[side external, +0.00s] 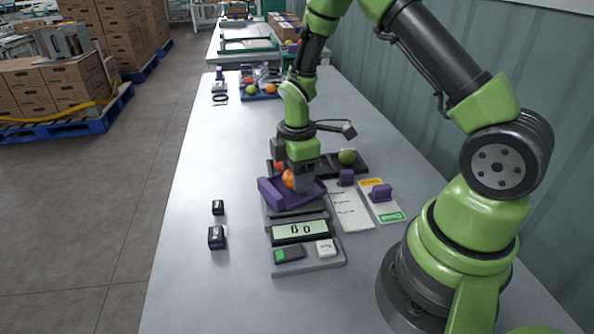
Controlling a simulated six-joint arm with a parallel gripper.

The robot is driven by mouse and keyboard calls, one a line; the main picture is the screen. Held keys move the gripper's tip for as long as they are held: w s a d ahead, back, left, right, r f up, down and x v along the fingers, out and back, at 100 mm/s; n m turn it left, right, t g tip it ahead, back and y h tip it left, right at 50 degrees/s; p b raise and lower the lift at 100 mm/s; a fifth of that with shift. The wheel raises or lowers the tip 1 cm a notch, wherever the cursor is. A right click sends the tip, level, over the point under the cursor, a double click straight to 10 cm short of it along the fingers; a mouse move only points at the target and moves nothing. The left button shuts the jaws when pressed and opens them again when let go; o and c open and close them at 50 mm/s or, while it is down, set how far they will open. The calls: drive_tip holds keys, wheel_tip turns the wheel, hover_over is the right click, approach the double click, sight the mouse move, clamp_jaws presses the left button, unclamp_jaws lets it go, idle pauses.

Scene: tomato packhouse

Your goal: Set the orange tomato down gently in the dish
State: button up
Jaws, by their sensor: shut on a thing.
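The orange tomato (288,179) shows at the left side of my gripper (298,182), partly hidden by the fingers. My gripper points down and is shut on it. Both are at the purple dish (268,194), within its outline. I cannot tell whether the tomato touches the dish floor. The dish sits on a grey scale (308,266), whose display (300,231) faces the front and appears to read 0 g, seen upside down.
Behind the dish, a dark tray holds a green tomato (347,157) and a reddish one (278,165). Cards with purple holders (381,193) lie to the right. Two small black blocks (216,237) stand at left. The table's left side is mostly clear.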

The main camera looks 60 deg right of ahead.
drive_tip(key=shift+f, duration=0.35)
drive_tip(key=o, duration=0.8)
drive_tip(key=c, duration=0.3)
drive_tip(key=shift+c, duration=0.2)
drive_tip(key=shift+r, duration=3.55)
